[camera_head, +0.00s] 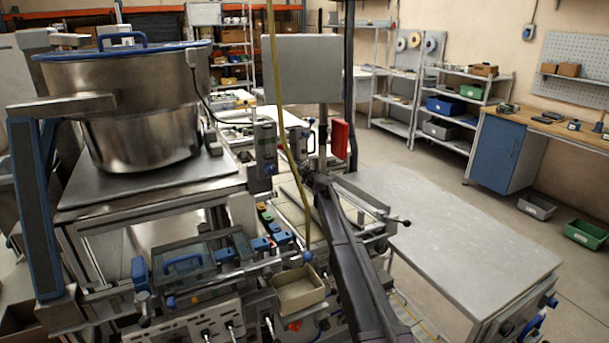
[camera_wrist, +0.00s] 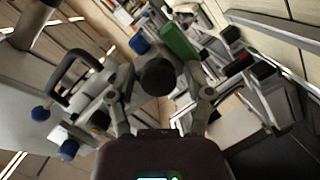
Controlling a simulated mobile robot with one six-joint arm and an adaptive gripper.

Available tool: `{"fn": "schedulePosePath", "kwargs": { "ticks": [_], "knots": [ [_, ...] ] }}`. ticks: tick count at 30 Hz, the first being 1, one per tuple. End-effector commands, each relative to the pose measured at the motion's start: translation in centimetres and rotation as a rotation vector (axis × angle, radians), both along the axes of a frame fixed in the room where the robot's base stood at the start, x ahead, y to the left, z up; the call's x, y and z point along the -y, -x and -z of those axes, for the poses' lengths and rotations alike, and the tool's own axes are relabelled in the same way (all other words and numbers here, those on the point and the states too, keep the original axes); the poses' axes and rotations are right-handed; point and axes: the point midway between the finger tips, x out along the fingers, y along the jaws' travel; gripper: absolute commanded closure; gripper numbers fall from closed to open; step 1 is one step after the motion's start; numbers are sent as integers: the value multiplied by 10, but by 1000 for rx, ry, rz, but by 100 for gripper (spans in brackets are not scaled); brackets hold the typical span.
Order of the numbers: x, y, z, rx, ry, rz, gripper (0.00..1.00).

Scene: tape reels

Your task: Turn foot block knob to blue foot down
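In the wrist view my gripper (camera_wrist: 158,84) has its two grey fingers spread well apart. A dark round knob (camera_wrist: 158,76) shows between the fingers, with a gap on each side. I cannot tell how far beyond the fingertips it lies, or whether it is the foot block knob. A green block (camera_wrist: 178,42) and a small blue part (camera_wrist: 139,45) lie just beyond the dark knob. In the head view my dark arm reaches up from the bottom edge, and its gripper is not clearly visible. No foot marked as down can be made out.
A large steel pot (camera_head: 140,105) stands on a bench at left. A yellow hose (camera_head: 279,95) hangs near my arm. A beige tray (camera_head: 300,292) sits beside the arm. A bare grey table (camera_head: 450,235) lies at right. A black handle (camera_wrist: 75,70) shows at left in the wrist view.

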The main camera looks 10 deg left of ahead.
Motion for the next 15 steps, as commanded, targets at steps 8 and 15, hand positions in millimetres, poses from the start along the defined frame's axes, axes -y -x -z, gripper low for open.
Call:
{"fn": "schedulePosePath", "kwargs": {
  "ticks": [8,15],
  "knots": [
    [-10,-3,0,1,2,2,100],
    [2,-1,0,-9,-12,3,100]
  ]
}}
